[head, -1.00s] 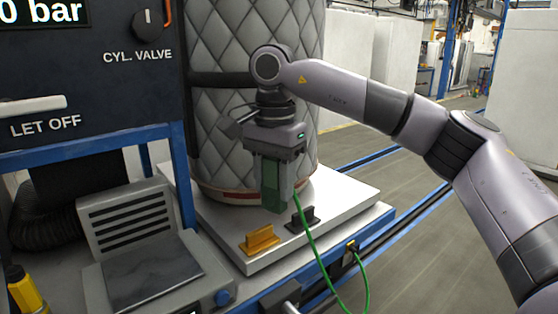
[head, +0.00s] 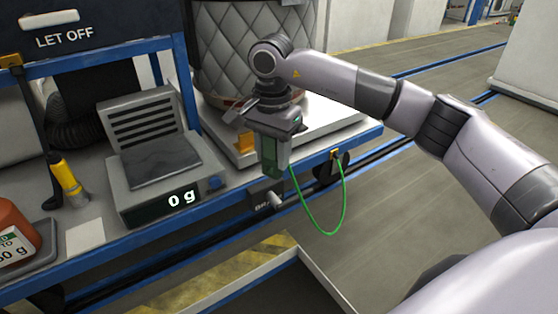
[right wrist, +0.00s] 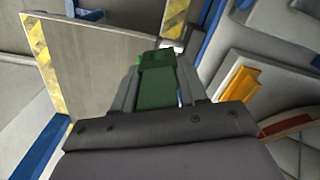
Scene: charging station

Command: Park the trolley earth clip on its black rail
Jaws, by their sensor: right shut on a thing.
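My right gripper (head: 270,172) is shut on the green earth clip (head: 269,152), which hangs nose down in front of the white platform (head: 325,123) in the head view. In the right wrist view the green clip (right wrist: 157,82) sits between the two grey fingers (right wrist: 158,88). A green cable (head: 341,215) loops from the clip to a socket (head: 335,155) on the blue trolley frame. The black rail is hidden, apparently behind my gripper. My left gripper is out of view.
A quilted cylinder (head: 245,50) stands on the platform behind the gripper. A scale (head: 165,160) reading 0 g is to the left on the bench. Open floor (head: 400,210) lies to the right.

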